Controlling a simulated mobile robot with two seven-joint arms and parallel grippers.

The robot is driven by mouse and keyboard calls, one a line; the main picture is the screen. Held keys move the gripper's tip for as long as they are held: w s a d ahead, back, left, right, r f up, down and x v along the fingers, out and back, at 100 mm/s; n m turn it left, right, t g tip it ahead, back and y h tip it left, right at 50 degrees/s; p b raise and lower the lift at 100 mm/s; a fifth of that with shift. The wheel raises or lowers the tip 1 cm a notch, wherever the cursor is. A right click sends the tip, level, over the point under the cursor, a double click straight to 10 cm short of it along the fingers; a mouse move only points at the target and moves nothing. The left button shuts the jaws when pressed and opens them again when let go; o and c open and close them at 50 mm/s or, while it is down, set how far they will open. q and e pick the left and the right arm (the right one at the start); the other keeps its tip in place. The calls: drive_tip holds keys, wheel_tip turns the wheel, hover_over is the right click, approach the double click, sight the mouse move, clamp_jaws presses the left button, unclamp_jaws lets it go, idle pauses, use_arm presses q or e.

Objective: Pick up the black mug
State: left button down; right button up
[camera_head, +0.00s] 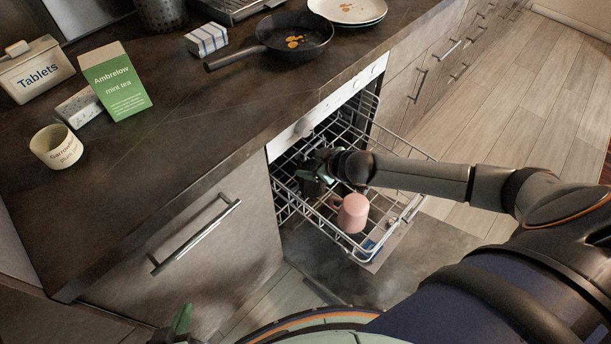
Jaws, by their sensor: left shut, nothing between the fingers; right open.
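The black mug (312,187) appears as a dark shape in the pulled-out dishwasher rack, left of a pink mug. It is partly hidden by my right gripper. My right gripper (318,165) reaches into the rack from the right, with its green-tipped fingers open at the top of the black mug. Whether the fingers touch the mug or straddle its wall cannot be told. My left gripper (182,320) shows only as a green fingertip at the bottom edge, low in front of the cabinet. It is shut, empty and far from the mug.
The pink mug (352,213) stands in the wire rack (408,214) close to my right gripper. The open dishwasher door (345,272) lies below. The counter (190,125) above holds a frying pan (294,38), plates, a green tea box (115,82), a tablets box and a cream mug (57,147).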

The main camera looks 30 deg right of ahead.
sight(303, 163)
drive_tip(key=b+x, duration=0.1)
drive_tip(key=x, duration=0.4)
drive_tip(key=b+x, duration=0.2)
drive_tip(key=x, duration=0.1)
drive_tip(key=shift+w+f, duration=0.55)
drive_tip(key=shift+w, duration=0.1)
use_arm(q)
drive_tip(key=shift+w+a+r+t, duration=0.15)
drive_tip(key=shift+w+a+t, duration=0.1)
drive_tip(key=shift+w+t, duration=0.3)
drive_tip(key=shift+w+a+r+t, duration=0.1)
drive_tip(key=shift+w+a+t, duration=0.2)
drive_tip(key=shift+w, duration=0.3)
use_arm(e)
drive_tip(key=shift+s, duration=0.1)
drive_tip(key=c, duration=1.2)
use_arm(q)
drive_tip(key=shift+d, duration=0.1)
use_arm(e)
drive_tip(key=shift+f, duration=0.1)
clamp_jaws()
